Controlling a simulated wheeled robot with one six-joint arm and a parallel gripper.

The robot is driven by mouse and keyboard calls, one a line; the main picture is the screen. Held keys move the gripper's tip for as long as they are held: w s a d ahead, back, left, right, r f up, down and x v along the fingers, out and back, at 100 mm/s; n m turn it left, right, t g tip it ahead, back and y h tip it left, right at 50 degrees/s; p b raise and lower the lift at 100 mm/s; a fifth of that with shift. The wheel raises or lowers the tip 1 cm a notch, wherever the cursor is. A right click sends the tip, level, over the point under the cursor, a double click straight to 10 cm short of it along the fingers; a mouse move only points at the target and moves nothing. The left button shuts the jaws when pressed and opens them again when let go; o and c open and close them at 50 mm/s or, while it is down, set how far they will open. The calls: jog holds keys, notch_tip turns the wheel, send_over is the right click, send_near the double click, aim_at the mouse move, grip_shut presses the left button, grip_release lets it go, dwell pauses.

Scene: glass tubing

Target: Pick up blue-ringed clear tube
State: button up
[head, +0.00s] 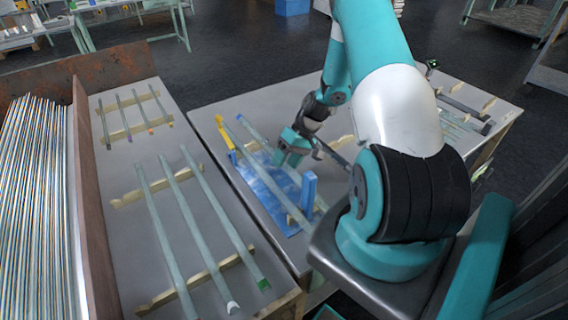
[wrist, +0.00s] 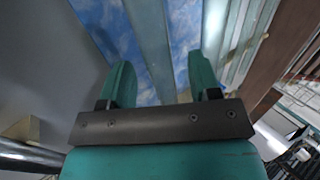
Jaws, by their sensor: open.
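A long clear tube with a blue end (head: 252,130) lies slanting across the middle table, partly hidden by my gripper. My gripper (head: 287,159) is low over the blue sky-patterned panel (head: 262,184), pointing down. In the wrist view my gripper (wrist: 158,68) is open, and a clear tube (wrist: 150,35) runs between its two fingers, which stand apart from it. No blue ring shows in that view, so I cannot tell there which tube this is. A second clear tube (head: 238,150) lies to the left in the head view.
The left table (head: 125,225) holds long tubes on wooden rests, one with a green end (head: 264,284). Several tubes lie on the right of the middle table, behind my arm.

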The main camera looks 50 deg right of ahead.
jog(key=c, duration=1)
jog(key=shift+c, duration=0.2)
